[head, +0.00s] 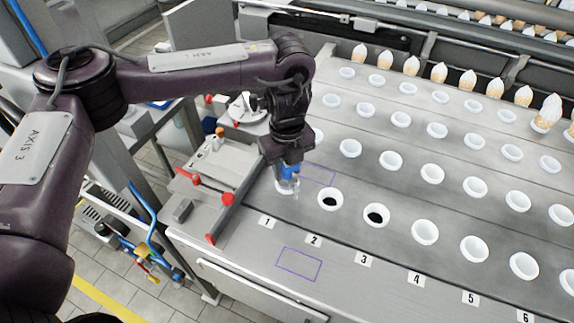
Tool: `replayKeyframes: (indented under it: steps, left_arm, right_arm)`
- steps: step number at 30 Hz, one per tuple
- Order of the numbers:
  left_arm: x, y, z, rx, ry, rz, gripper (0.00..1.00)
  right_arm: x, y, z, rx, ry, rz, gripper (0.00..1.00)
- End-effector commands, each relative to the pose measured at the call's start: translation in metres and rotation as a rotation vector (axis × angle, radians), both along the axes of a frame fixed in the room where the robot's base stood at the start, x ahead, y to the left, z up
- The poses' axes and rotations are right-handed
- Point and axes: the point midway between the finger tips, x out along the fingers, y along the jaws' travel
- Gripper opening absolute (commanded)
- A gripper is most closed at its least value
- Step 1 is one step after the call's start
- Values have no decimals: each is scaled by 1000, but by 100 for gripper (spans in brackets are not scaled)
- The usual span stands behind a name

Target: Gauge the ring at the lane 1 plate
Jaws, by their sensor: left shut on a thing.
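My left gripper (288,172) points down above the lane 1 place and is shut on a small blue tool (289,172). A clear or pale tip seems to show below the blue part. A white ring (282,187) sits under it in the lane 1 plate, partly hidden by the gripper and tool. I cannot tell whether the tool touches the ring. The label 1 (267,222) is just in front. My right gripper is not in view.
White rings with dark holes sit at lane 2 (330,199) and lane 3 (376,215). Several white cups fill the rows behind and right. A red-handled bar (228,208) stands left of lane 1. A purple outline (300,264) marks bare metal in front. Cones (438,72) line the back.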

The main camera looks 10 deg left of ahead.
Motion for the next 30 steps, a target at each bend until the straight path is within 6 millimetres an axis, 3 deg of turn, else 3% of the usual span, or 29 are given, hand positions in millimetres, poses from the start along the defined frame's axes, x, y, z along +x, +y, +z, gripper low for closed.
replayKeyframes:
  steps: [5,6,11,20,30]
  left_arm:
    - [0,0,1,-1,-1,0,0]
    - [0,0,1,-1,-1,0,36]
    - [0,0,0,0,0,0,57]
    - [0,0,2,0,0,-1,58]
    - [1,0,51,2,-5,-2,58]
  right_arm:
    - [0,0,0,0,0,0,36]
    - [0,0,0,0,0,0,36]
    - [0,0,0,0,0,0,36]
    - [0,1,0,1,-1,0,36]
    - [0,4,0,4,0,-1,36]
